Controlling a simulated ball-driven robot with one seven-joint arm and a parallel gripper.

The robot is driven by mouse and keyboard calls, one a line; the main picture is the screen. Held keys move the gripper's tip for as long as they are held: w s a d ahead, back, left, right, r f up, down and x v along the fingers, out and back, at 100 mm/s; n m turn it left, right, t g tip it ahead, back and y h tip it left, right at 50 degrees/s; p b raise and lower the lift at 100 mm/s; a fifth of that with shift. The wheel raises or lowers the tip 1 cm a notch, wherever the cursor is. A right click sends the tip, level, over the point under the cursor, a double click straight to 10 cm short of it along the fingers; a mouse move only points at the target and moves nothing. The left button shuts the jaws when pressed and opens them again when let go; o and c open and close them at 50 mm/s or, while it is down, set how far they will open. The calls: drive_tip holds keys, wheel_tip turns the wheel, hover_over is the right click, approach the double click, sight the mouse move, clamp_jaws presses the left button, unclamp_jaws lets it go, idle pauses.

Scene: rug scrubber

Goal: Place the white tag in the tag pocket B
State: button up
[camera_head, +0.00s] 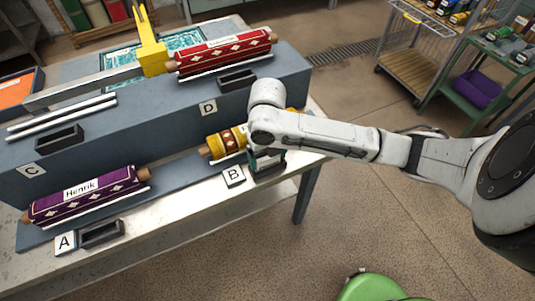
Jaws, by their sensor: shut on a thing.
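My gripper (267,158) points down at the front right of the bench, right at tag pocket B (270,172), a dark holder beside the plate marked B (234,176). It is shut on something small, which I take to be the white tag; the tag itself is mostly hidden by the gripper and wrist. I cannot tell whether the tag is inside the pocket or just above it. A yellow and red rolled rug (226,143) lies behind pocket B, partly covered by my arm.
Empty-looking pocket A (102,234) sits before a purple rug (88,196) labelled Henrik. Pocket C (60,138) and pocket D (238,79) are on the raised grey step (150,130). A red rug (222,54) lies behind D. A cart (415,50) stands right; the floor between is open.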

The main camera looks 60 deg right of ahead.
drive_tip(key=shift+f, duration=0.25)
drive_tip(key=o, duration=0.8)
drive_tip(key=shift+r, duration=0.1)
drive_tip(key=shift+o, duration=0.2)
drive_tip(key=shift+r, duration=0.1)
